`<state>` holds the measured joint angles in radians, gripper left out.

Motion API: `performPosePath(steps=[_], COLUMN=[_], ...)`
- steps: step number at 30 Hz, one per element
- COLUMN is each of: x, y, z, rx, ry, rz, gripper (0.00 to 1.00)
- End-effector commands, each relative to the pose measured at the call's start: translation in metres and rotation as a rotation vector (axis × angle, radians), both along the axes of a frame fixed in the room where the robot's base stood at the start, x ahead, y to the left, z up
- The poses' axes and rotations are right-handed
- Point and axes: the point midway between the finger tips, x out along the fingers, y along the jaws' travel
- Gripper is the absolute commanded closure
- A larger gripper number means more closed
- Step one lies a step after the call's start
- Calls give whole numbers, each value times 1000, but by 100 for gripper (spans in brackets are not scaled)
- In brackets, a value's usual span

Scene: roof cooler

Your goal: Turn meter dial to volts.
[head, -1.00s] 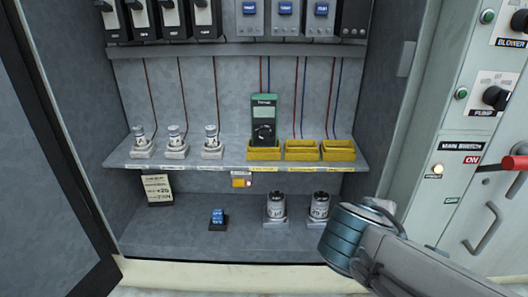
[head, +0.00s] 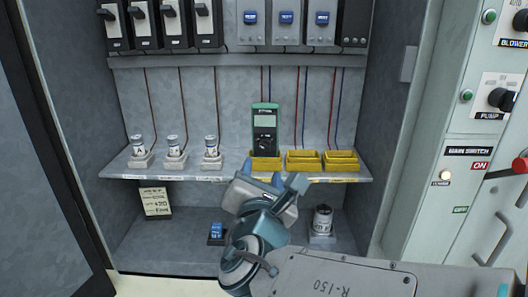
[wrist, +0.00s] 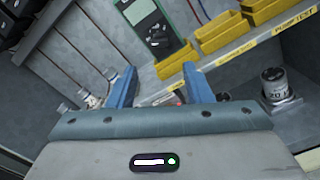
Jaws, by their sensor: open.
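The green meter (head: 265,117) stands upright in the left yellow bin (head: 265,161) on the cabinet's middle shelf. Its round black dial (head: 265,142) is on the lower half of its dark face; the pointer is too small to read. The meter also shows at the top of the wrist view (wrist: 146,22), where its dial (wrist: 157,41) lies beyond my fingers. My gripper (head: 262,170) is in front of and below the shelf edge, apart from the meter. In the wrist view its two blue fingers (wrist: 158,85) are spread with nothing between them.
Two more yellow bins (head: 303,160) (head: 341,160) sit right of the meter. Several white cylinders on bases (head: 173,148) stand to its left. On the lower shelf are a blue part (head: 217,231) and a capacitor-like can (head: 322,220). Switches and wires are above.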

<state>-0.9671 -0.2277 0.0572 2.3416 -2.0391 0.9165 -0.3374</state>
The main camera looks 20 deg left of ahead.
Motion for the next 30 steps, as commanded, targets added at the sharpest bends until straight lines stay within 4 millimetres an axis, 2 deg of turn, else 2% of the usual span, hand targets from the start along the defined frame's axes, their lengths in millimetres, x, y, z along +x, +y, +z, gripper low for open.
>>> performPosePath(steps=[1,6,12,18,27,30], x=[11,44,72,85,86,86], y=[3,11,17,20,20,20], z=[0,1,0,0,0,0], rx=[-4,-3,0,1,1,1], ry=[2,3,2,1,1,1], rz=[-2,-2,-1,-2,-1,-1], gripper=[54,54,54,54,54,82])
